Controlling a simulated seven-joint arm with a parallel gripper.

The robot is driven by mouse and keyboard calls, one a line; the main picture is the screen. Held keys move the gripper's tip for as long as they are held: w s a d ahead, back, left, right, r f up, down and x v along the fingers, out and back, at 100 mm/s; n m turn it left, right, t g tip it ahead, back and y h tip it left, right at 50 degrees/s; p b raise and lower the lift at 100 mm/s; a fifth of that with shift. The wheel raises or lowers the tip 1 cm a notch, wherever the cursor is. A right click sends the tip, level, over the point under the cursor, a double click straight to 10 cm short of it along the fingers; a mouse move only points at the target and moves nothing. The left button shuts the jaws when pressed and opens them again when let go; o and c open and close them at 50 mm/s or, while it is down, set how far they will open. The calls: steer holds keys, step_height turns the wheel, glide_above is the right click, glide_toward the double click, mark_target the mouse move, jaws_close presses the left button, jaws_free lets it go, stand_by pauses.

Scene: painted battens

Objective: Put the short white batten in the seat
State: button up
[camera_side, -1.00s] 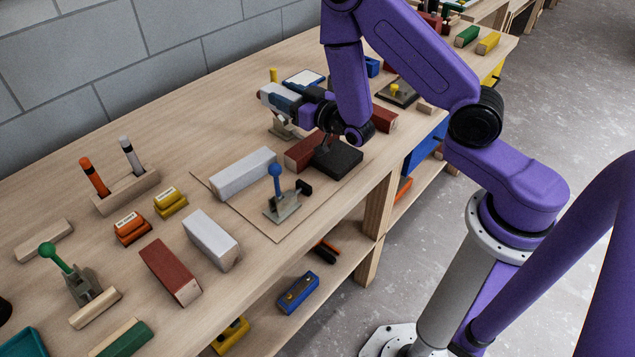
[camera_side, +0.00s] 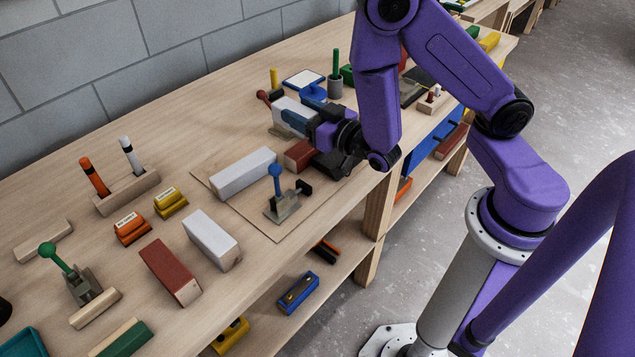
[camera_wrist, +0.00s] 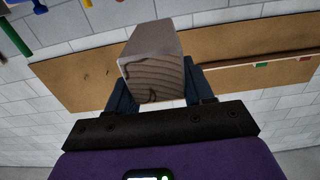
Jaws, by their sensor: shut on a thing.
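My gripper (camera_side: 290,118) is shut on the short white batten (camera_side: 287,108) above the back end of the thin board, near the red-knobbed clamp. The blue fingers grip its sides, and the batten is partly hidden by them in the side view. In the wrist view the batten (camera_wrist: 150,55) stands out between the fingers (camera_wrist: 160,92), its bare wood end grain facing the camera. A longer white batten (camera_side: 243,173) and a red-brown batten (camera_side: 299,154) lie in line on the board (camera_side: 285,232). I cannot make out the seat clearly; my arm covers part of that area.
A blue-handled clamp (camera_side: 282,200) stands at the board's front edge, and a red-knobbed clamp (camera_side: 265,96) behind. Another white batten (camera_side: 211,239) and a red-brown batten (camera_side: 170,272) lie in front at left.

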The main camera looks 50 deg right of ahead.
steer(key=s+a, duration=0.1)
steer(key=s, duration=0.6)
steer(key=shift+s+f, duration=0.15)
steer(key=shift+f, duration=5.9)
steer(key=shift+f, duration=0.1)
steer(key=o, duration=1.2)
